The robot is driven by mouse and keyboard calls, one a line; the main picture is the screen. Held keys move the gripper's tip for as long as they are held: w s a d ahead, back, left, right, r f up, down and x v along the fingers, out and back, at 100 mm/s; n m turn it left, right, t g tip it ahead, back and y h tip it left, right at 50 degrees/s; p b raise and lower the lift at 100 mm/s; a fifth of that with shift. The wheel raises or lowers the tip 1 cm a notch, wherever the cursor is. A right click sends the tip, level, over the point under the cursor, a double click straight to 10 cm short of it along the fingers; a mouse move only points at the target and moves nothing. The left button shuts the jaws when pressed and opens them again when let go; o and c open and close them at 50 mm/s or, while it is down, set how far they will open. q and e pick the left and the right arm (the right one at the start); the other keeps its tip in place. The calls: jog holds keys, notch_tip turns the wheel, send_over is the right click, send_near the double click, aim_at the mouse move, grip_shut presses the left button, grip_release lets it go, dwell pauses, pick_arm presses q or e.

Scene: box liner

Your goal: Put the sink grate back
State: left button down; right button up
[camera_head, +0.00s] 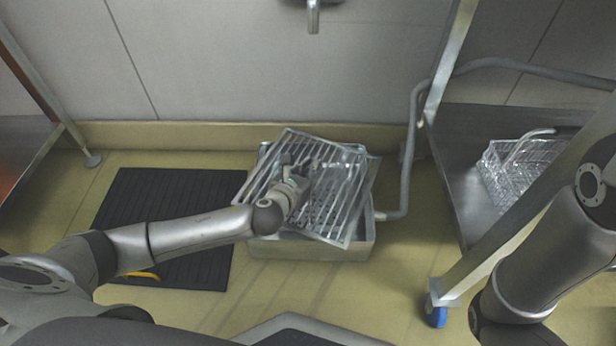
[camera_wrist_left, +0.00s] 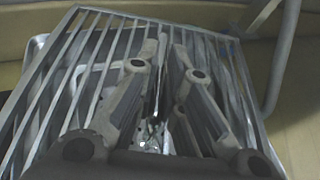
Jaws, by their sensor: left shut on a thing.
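The sink grate (camera_head: 345,222) is a metal frame with parallel bars. It lies tilted and turned across the top of the metal floor sink (camera_head: 312,249), with corners reaching past the rim. My left gripper (camera_head: 308,170) is over the grate and shut on it. In the left wrist view the gripper fingers (camera_wrist_left: 160,95) close on a bar in the middle of the grate (camera_wrist_left: 60,85). The inside of the sink is mostly hidden by the grate and my arm. My right arm shows at the right edge, but its gripper is out of view.
A faucet (camera_head: 313,14) is on the wall above the sink. A grey pipe (camera_head: 409,150) runs down right beside the sink. A black mat (camera_head: 165,205) lies to the left. A metal rack with a wire basket (camera_head: 522,168) stands at right.

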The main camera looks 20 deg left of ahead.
pick_arm(q)
jog(key=shift+f, duration=0.25)
jog(key=shift+f, duration=0.55)
jog(key=c, duration=2)
grip_release()
jog(key=shift+f, duration=0.2)
jog(key=o, duration=0.5)
jog(key=shift+c, duration=0.2)
jog(key=shift+r, duration=0.2)
